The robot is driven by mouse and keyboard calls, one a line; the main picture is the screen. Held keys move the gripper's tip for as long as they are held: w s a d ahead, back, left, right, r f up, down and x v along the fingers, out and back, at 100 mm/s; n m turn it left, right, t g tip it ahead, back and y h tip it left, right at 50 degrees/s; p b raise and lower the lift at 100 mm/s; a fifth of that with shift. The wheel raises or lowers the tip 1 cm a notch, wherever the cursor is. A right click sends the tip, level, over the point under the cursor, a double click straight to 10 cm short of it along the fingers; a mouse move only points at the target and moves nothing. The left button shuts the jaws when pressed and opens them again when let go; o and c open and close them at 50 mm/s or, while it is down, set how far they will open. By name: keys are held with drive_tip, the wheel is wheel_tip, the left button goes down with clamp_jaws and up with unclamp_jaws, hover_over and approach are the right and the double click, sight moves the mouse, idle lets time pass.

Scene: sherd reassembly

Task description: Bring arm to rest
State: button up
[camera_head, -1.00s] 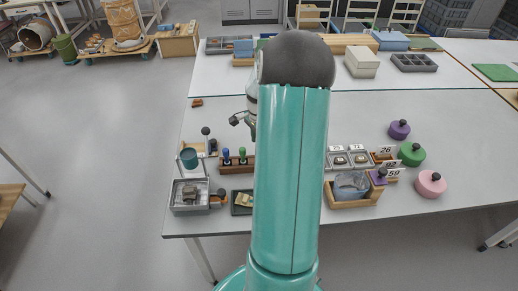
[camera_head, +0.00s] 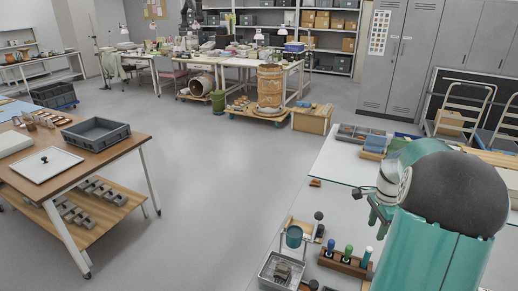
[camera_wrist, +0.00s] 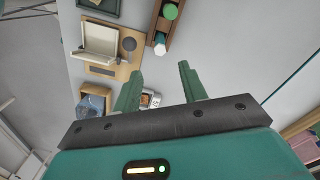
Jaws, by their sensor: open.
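My gripper (camera_wrist: 158,84) shows in the wrist view with its two green fingers spread apart and nothing between the tips. In the head view my gripper (camera_head: 376,205) hangs beside my raised teal arm, above the white worktable (camera_head: 340,215). The dark rounded joint of my arm fills the right side and hides much of the worktable behind it. The fingers are clear of the objects on the table as far as I can see.
A wooden rack (camera_head: 345,263) with several coloured handles and a grey tray (camera_head: 281,270) stand on the worktable. In the wrist view, a wooden board (camera_wrist: 112,70) bears a cream piece. A brown table (camera_head: 105,155) stands left, with open floor (camera_head: 215,180) between.

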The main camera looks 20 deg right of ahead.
drive_tip(key=w+a+r+n+t+h, duration=0.15)
drive_tip(key=a+r+n, duration=0.4)
drive_tip(key=a, duration=0.55)
drive_tip(key=w+a+r+n, duration=0.2)
drive_tip(key=a+r+n, duration=0.3)
drive_tip(key=a, duration=0.5)
drive_tip(key=s+a+r+n+t, duration=0.1)
drive_tip(key=s+a+n, duration=0.2)
drive_tip(key=a, duration=0.3)
drive_tip(key=s+a+r+n+t+y, duration=0.1)
drive_tip(key=s+a+n, duration=0.3)
drive_tip(key=a, duration=0.3)
drive_tip(key=s+a+r+n+t, duration=0.1)
drive_tip(key=s+a+n+t, duration=0.1)
drive_tip(key=s+a+n, duration=0.2)
drive_tip(key=a, duration=0.3)
drive_tip(key=shift+a+r, duration=0.15)
drive_tip(key=shift+r, duration=0.15)
drive_tip(key=shift+s+y, duration=0.1)
drive_tip(key=shift+y, duration=0.15)
drive_tip(key=shift+c, duration=0.6)
